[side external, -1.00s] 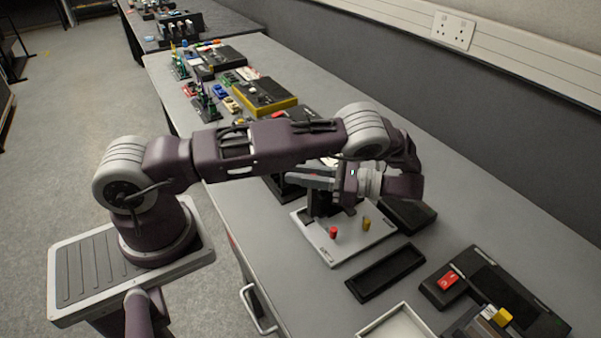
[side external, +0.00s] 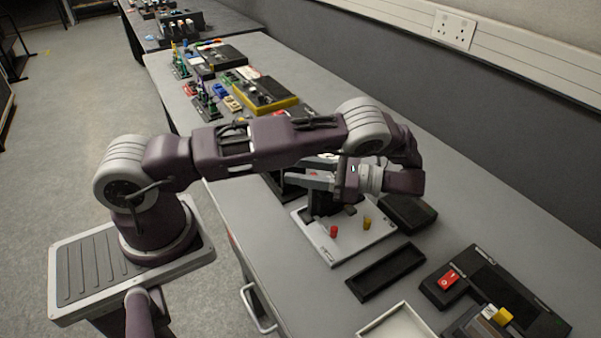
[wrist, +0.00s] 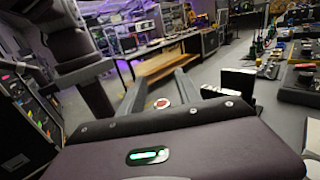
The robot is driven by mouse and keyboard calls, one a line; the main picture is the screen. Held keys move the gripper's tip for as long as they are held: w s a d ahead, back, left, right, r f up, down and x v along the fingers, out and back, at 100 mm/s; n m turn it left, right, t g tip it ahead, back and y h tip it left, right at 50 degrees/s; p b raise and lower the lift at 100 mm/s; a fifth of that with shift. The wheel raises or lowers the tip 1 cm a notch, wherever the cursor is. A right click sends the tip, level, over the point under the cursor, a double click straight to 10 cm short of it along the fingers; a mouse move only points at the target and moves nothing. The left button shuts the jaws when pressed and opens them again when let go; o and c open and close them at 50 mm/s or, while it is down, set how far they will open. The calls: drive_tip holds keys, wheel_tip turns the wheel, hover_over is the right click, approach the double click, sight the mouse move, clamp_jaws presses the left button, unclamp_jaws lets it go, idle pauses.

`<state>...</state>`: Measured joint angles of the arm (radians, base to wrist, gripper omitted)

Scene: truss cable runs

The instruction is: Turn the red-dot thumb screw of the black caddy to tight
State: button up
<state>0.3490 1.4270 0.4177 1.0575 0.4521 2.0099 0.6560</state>
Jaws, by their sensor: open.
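My gripper (side external: 305,175) points left over the light grey base plate (side external: 345,250), and its grey fingers are apart. A small round disc with a red dot (wrist: 161,103), which looks like the thumb screw, shows between the fingers in the wrist view. A small red spot also shows by the fingers in the side view. I cannot tell whether the fingers touch the screw. A black upright part (side external: 318,206), likely the black caddy, stands on the plate below the gripper and is partly hidden by it.
A red peg (side external: 333,231) and a yellow peg (side external: 367,223) stand on the plate. A black tray (side external: 385,272), a white tray (side external: 362,334) and a red rocker switch (side external: 449,279) lie nearer the camera. Several devices, including a yellow-edged box (side external: 265,97), crowd the bench behind.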

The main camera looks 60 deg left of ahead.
wheel_tip(320, 180, up, 9)
drive_tip(key=shift+r, duration=0.15)
